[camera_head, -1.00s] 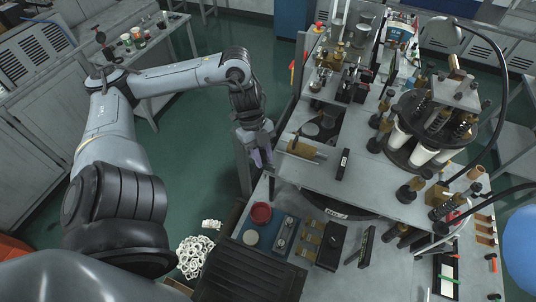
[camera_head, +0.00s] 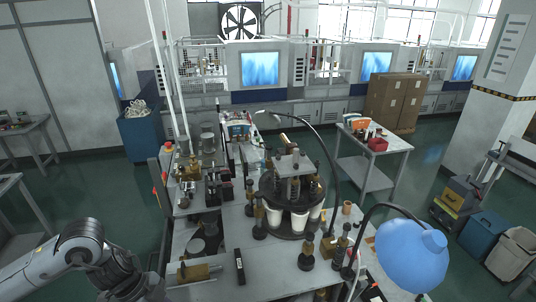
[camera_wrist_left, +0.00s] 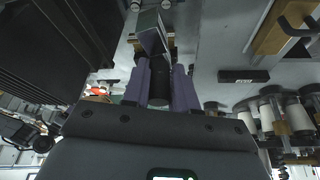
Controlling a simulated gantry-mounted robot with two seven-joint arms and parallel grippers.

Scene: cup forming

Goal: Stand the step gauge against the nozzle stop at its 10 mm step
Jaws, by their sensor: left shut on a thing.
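My left gripper (camera_wrist_left: 160,66), with purple fingers, is shut on a grey, angular metal piece (camera_wrist_left: 152,36) that sticks out past the fingertips. It looks like the step gauge, but its steps and markings cannot be read. In the head view my left arm comes in at the lower left, and the fingers and held piece are not visible there. A brass block (camera_head: 194,272) sits on the machine table near its left edge; the block also shows in the left wrist view (camera_wrist_left: 275,30). I cannot tell which part is the nozzle stop. My right gripper is not in view.
A black bar (camera_head: 239,266) lies on the table right of the brass block. A round turret with white cups (camera_head: 273,217) stands behind it to the right. A blue rounded object (camera_head: 412,255) and a curved hose stand at the right. Several brass-and-black posts crowd the table.

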